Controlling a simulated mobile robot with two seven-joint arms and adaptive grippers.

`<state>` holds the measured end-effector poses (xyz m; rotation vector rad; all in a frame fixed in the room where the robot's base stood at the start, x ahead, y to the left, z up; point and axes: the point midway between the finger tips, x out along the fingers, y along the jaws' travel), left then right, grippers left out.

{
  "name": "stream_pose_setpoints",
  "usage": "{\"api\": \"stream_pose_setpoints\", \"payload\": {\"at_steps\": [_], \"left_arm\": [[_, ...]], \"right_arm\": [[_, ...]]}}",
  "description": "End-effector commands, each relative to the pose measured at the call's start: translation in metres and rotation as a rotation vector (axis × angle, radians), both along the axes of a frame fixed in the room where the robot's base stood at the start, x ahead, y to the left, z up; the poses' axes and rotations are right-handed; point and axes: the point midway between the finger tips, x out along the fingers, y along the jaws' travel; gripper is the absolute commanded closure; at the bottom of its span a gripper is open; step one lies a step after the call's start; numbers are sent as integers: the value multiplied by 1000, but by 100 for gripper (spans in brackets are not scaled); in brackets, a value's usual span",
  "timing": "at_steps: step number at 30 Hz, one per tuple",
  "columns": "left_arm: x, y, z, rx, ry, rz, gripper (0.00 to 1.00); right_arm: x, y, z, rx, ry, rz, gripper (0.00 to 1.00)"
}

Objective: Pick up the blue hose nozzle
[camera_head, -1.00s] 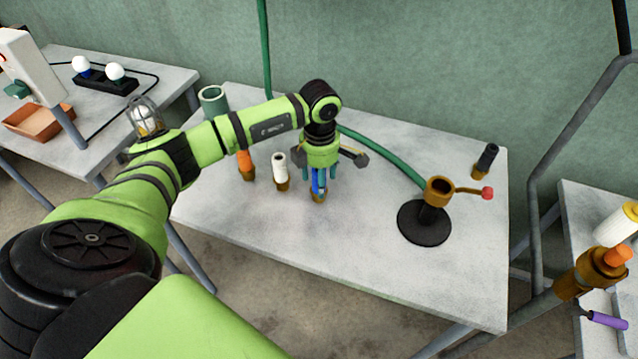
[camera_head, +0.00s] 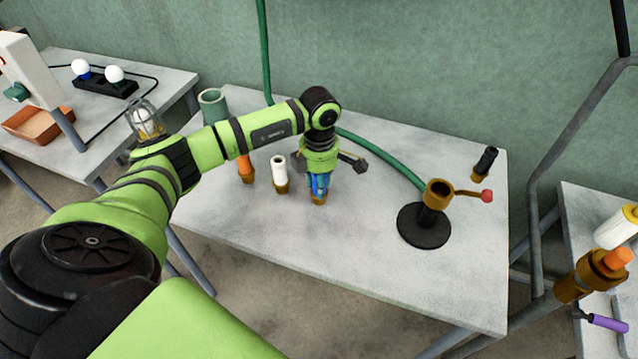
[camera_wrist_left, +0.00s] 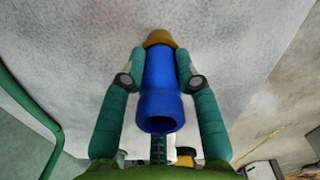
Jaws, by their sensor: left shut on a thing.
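The blue hose nozzle (camera_wrist_left: 161,92) has a blue body and a brass-coloured base end. In the left wrist view it lies between the two teal fingers of my left gripper (camera_wrist_left: 160,95), which press on its sides. In the head view my left gripper (camera_head: 319,180) points down over the table and is shut on the blue nozzle (camera_head: 318,187). The nozzle is upright, with its brass end at or close to the tabletop; I cannot tell if it touches. The fingers hide part of it. My right gripper is not in view.
A white nozzle (camera_head: 279,172) and an orange nozzle (camera_head: 245,168) stand left of the gripper on the grey table (camera_head: 365,250). A brass valve on a black stand (camera_head: 424,225) is to the right. A black nozzle (camera_head: 485,162) stands at the right corner. A green hose (camera_head: 385,153) runs behind.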

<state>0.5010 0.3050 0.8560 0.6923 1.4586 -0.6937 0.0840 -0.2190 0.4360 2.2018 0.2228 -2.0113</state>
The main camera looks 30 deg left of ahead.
Motion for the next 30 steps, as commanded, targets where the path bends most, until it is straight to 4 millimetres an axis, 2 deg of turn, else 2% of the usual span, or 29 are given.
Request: {"api": "stream_pose_setpoints", "payload": {"at_steps": [5,8,9,15,21,27,30], "left_arm": [[2,1,19,1,-7,0,100],[2,1,38,1,-9,-1,100],[1,-12,42,-2,-7,-6,100],[-1,-58,69,-2,-8,-8,100],[-4,-95,92,-2,-5,-4,100],[-5,-113,104,-1,-3,-1,100],[-6,-116,106,1,-1,0,100]], "right_arm": [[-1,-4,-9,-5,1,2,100],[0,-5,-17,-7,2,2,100],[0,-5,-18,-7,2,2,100],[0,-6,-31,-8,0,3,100],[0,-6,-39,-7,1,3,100],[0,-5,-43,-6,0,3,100],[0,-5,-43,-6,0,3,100]]}}
